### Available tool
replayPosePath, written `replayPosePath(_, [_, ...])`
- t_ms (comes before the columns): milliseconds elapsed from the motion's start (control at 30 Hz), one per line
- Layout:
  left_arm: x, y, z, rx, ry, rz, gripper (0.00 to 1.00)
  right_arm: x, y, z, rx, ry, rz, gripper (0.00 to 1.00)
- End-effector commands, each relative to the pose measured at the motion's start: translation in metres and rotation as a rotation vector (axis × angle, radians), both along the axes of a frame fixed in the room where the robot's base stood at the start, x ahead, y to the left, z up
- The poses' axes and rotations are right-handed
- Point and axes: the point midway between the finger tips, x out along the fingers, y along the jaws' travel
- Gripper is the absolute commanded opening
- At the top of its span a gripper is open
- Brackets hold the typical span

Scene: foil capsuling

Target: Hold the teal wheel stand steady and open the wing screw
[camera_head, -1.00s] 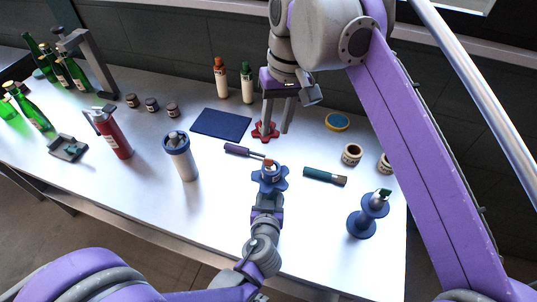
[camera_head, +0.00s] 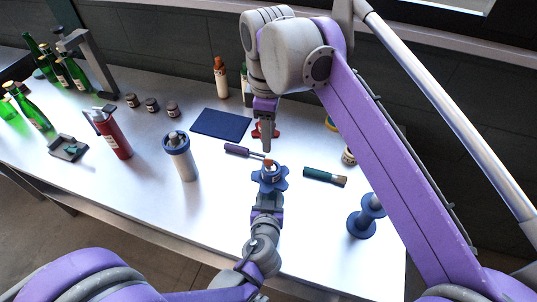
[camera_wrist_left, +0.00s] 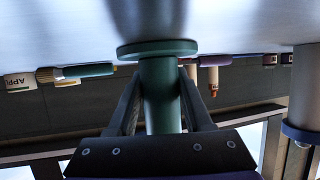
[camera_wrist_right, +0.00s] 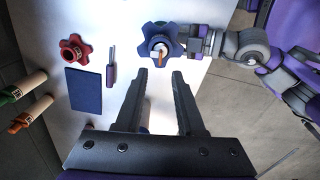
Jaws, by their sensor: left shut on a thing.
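The wheel stand (camera_head: 281,183) stands on the table, with a star-shaped wheel that looks blue in the head view. In the left wrist view its round column (camera_wrist_left: 160,100) and flange look teal. My left gripper (camera_head: 267,197) is shut on the column from the near side. A small orange-brown piece, seemingly the wing screw (camera_wrist_right: 161,57), sticks up at the wheel's middle. My right gripper (camera_wrist_right: 159,75) is open and empty, above the stand and pointing down. In the head view its fingers (camera_head: 267,147) overlap edge-on, just behind the wheel. I see no contact with the screw.
A purple-handled tool (camera_head: 237,150) lies close to the wheel on the left. A red star wheel (camera_wrist_right: 73,52) sits behind. A teal-handled brush (camera_head: 320,175) lies to the right, and a blue spool-shaped stand (camera_head: 361,224) stands at front right. A dark blue mat (camera_head: 220,123) lies at back left.

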Motion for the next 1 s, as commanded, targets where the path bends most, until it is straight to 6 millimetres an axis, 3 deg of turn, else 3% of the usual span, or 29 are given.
replayPosePath(100, [0.0, 0.0, 0.0, 0.001, -0.001, 0.0, 0.0, 0.0, 0.0, -0.025, 0.0, 0.0, -0.001, 0.38])
replayPosePath(333, [0.0, 0.0, 0.0, 0.001, -0.001, 0.0, 0.0, 0.0, 0.0, -0.061, 0.001, 0.0, -0.001, 0.38])
replayPosePath(500, [0.0, 0.0, 0.0, 0.001, -0.001, 0.0, 0.0, 0.0, 0.0, -0.072, 0.001, -0.001, -0.001, 0.38])
replayPosePath(767, [0.0, 0.0, 0.0, 0.001, -0.001, 0.0, 0.0, 0.0, 0.0, -0.073, 0.001, 0.0, -0.002, 0.38])
replayPosePath(800, [0.0, 0.0, 0.0, 0.0, -0.001, -0.001, 0.0, 0.0, 0.0, -0.073, 0.001, -0.001, -0.002, 0.36])
replayPosePath(1000, [0.0, 0.0, 0.0, 0.001, -0.001, 0.0, 0.0, 0.0, 0.0, -0.073, 0.001, 0.0, -0.002, 0.0])
